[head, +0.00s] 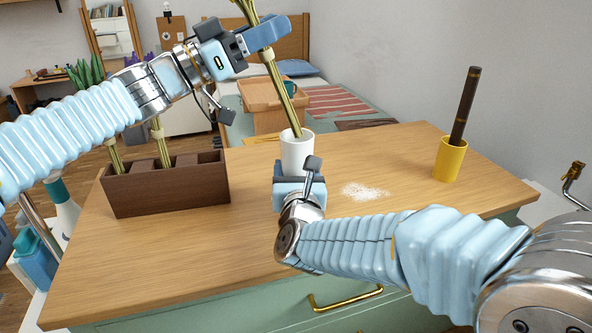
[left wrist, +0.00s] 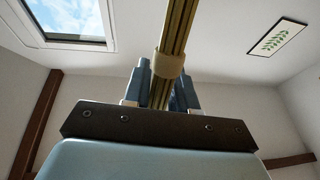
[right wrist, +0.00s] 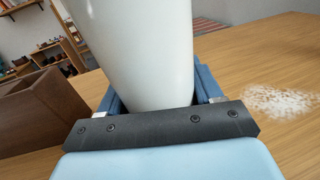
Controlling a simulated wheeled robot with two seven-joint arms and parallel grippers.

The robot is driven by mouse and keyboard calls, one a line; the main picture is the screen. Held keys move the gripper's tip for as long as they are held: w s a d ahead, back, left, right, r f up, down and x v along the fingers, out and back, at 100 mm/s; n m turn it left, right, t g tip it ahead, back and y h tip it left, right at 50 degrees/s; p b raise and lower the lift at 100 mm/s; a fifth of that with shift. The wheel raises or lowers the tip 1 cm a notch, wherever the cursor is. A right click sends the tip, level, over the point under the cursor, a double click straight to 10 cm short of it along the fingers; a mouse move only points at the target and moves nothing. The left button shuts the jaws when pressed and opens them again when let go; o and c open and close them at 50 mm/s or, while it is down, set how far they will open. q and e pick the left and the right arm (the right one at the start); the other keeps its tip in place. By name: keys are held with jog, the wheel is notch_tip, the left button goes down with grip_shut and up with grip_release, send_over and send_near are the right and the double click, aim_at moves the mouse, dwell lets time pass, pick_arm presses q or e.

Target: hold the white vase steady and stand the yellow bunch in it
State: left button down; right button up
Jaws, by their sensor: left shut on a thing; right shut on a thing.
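The white vase (head: 296,152) stands upright on the wooden counter. My right gripper (head: 299,180) is shut on its near side low down; the right wrist view shows the vase (right wrist: 140,50) between the fingers. The yellow bunch (head: 276,88) is a tied bundle of stems, its head cut off by the top edge of the head view. My left gripper (head: 266,42) is shut on it, and the left wrist view shows the stems (left wrist: 175,40) between the fingers. The bunch leans slightly, its lower end at the vase's mouth and inside the rim; how deep is hidden.
A dark wooden box (head: 168,188) with compartments holds other bunches at the left. A yellow cup (head: 449,158) with a dark stick (head: 466,105) stands at the right. White powder (head: 366,191) lies right of the vase. The front of the counter is clear.

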aim_at(268, 56)
pick_arm(q)
jog(key=shift+f, duration=1.9)
jog(key=c, duration=0.8)
grip_release()
jog(key=v, duration=1.2)
pick_arm(e)
jog(key=o, duration=1.3)
pick_arm(q)
jog(key=shift+f, duration=0.1)
pick_arm(e)
jog(key=shift+o, duration=0.2)
jog(key=shift+s, duration=0.15)
